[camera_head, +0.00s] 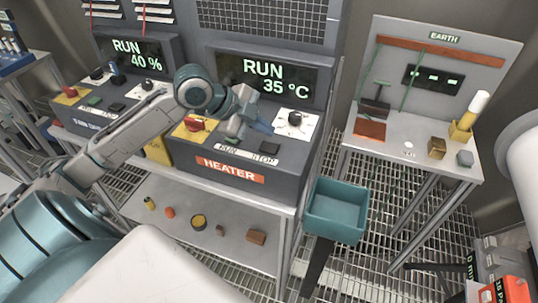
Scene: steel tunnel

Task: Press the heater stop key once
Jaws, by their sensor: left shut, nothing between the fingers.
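The heater console (240,167) stands on the steel bench, with a red HEATER plate and a screen (268,77) reading RUN 35 °C. The dark stop key (269,147) sits on the console's top near the front edge, by the STOP label. The run key is hidden behind my left gripper. My left gripper (264,127) is shut and empty. My right gripper is not in view.
A similar console (110,75) reading RUN 40 % stands left. A teal bin (337,210) and the earth table (400,150) stand right. Small items lie on the lower shelf.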

